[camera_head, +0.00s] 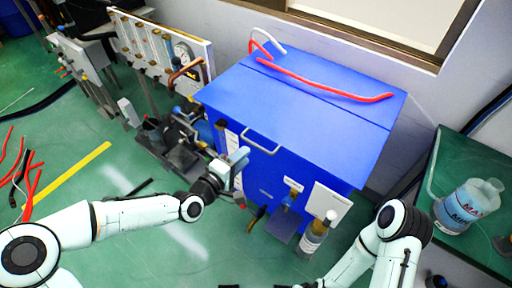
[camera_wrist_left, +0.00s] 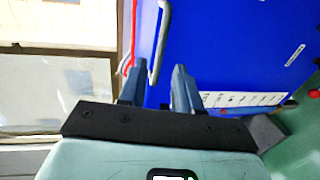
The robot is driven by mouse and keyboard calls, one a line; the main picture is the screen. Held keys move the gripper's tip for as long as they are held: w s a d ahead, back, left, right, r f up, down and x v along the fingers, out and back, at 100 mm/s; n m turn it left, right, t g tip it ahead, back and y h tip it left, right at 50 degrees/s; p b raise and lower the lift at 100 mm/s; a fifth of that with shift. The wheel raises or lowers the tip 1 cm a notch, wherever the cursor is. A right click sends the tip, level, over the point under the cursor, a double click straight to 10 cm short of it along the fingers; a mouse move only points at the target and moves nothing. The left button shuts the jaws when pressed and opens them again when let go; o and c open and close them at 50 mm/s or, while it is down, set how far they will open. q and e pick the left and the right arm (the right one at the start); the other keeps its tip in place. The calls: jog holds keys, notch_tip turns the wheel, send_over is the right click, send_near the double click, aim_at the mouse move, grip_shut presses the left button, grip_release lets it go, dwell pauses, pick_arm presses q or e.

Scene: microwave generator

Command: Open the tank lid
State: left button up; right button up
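The tank is a large blue box (camera_head: 258,178) with a flat blue lid (camera_head: 310,115), which lies shut on top. A grey bar handle (camera_head: 262,147) sits at the lid's front edge. My left gripper (camera_head: 240,156) is at the tank's front, close to the left end of the handle. In the left wrist view its two fingers (camera_wrist_left: 156,88) are apart, with nothing held. The handle (camera_wrist_left: 160,45) shows beyond the fingers, roughly in line with the gap between them. I cannot tell whether they touch. My right arm is at the lower right; its gripper is out of view.
A red hose (camera_head: 325,84) lies across the lid. A bottle (camera_head: 314,236) stands by the tank's front right. A gauge panel (camera_head: 165,50) and machinery (camera_head: 180,140) stand left of the tank. A green bench (camera_head: 455,165) with a plastic jug (camera_head: 466,207) is at right.

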aim_at(255, 146)
pick_arm(q)
jog(key=b+x, duration=0.1)
jog(key=x, duration=0.6)
jog(key=shift+w+d, duration=0.15)
jog(key=shift+w, duration=0.05)
grip_shut()
